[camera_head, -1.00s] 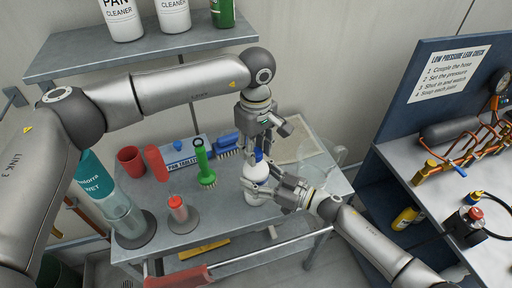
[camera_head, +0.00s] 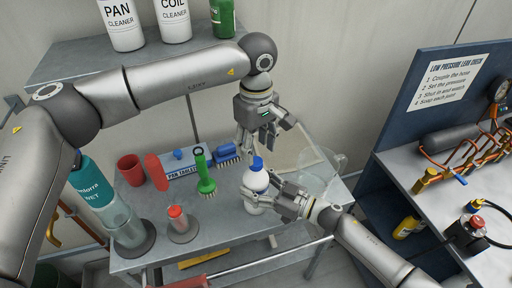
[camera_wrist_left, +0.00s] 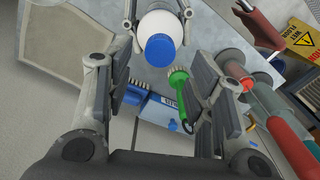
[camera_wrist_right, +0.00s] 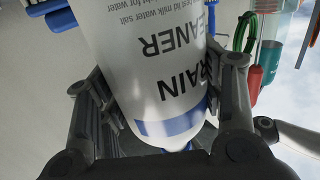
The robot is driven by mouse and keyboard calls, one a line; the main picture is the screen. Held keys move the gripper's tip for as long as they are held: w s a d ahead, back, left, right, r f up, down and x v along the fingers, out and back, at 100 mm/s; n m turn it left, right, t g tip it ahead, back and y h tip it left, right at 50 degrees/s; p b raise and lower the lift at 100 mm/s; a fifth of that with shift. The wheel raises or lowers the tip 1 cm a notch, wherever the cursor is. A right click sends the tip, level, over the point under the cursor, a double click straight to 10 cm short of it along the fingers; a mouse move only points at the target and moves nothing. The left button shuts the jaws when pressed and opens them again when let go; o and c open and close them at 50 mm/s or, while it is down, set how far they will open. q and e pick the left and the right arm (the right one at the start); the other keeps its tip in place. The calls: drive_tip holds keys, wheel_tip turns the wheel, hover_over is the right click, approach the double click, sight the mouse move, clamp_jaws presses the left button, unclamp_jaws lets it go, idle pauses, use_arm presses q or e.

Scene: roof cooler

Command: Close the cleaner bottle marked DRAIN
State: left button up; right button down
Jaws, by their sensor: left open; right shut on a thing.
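The white DRAIN cleaner bottle (camera_head: 256,181) stands upright at the front right of the grey table, with a blue cap (camera_head: 257,163) on top. In the right wrist view its label (camera_wrist_right: 178,65) shows upside down. My right gripper (camera_head: 264,202) is shut on the bottle's body from the right. My left gripper (camera_head: 258,146) is open and empty just above the cap, pointing down. In the left wrist view the cap (camera_wrist_left: 164,51) lies beyond the open fingers and apart from them. I cannot tell how tightly the cap sits.
A shelf with PAN (camera_head: 122,22) and COIL (camera_head: 174,18) cleaner bottles is above.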

sight(256, 161)
use_arm(q)
drive_tip(key=shift+c, duration=0.2)
drive_tip(key=n, duration=0.3)
drive_tip(key=shift+r, duration=0.3)
drive_tip(key=n, duration=0.2)
drive_tip(key=r+n, duration=0.1)
drive_tip(key=n, duration=0.4)
drive_tip(key=r+n, duration=0.1)
drive_tip(key=n, duration=0.2)
drive_tip(key=shift+n, duration=0.3)
drive_tip(key=n, duration=0.2)
drive_tip(key=r+n, duration=0.1)
drive_tip(key=n, duration=0.1)
drive_tip(key=shift+n, duration=0.3)
wheel_tip(256, 161, down, 8)
drive_tip(key=shift+f, duration=0.1)
